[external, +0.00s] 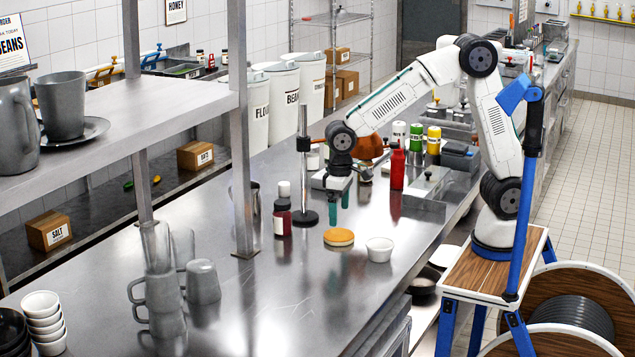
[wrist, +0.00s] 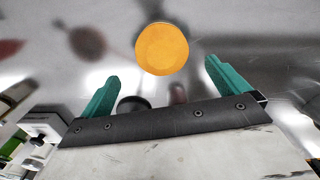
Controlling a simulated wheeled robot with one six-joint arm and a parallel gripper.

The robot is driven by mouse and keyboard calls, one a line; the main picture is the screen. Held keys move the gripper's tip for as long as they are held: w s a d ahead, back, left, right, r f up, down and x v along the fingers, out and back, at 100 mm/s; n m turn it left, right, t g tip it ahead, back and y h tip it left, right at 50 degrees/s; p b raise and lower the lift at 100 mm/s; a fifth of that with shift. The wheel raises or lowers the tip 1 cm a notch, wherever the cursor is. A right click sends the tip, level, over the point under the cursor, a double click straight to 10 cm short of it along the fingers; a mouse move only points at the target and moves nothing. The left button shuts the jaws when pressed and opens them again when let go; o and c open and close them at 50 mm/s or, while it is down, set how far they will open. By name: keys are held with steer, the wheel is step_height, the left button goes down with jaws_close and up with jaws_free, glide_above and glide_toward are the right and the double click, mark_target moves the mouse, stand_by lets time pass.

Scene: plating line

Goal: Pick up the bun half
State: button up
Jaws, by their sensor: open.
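The bun half (external: 339,237) is a round, flat, golden-orange piece lying on the steel counter (external: 262,310) in the external view. In the wrist view the bun half (wrist: 162,49) lies ahead of my fingertips, roughly midway across the gap. My gripper (external: 340,198) points down above the counter, a little above and behind the bun half in the external view. Its two teal fingers are apart with nothing between them, as the wrist view of my gripper (wrist: 160,75) also shows. The bun half is not touched.
A small white bowl (external: 379,250) stands close to the right of the bun half. A dark bottle (external: 282,212) and a stand with a round black base (external: 305,218) are to its left. A red squeeze bottle (external: 397,169) stands behind.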

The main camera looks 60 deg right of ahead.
mark_target(339, 231)
step_height(339, 231, down, 7)
steer(key=shift+s+a+r, duration=0.1)
steer(key=shift+a, duration=0.05)
steer(key=c, duration=1)
steer(key=shift+o, duration=0.2)
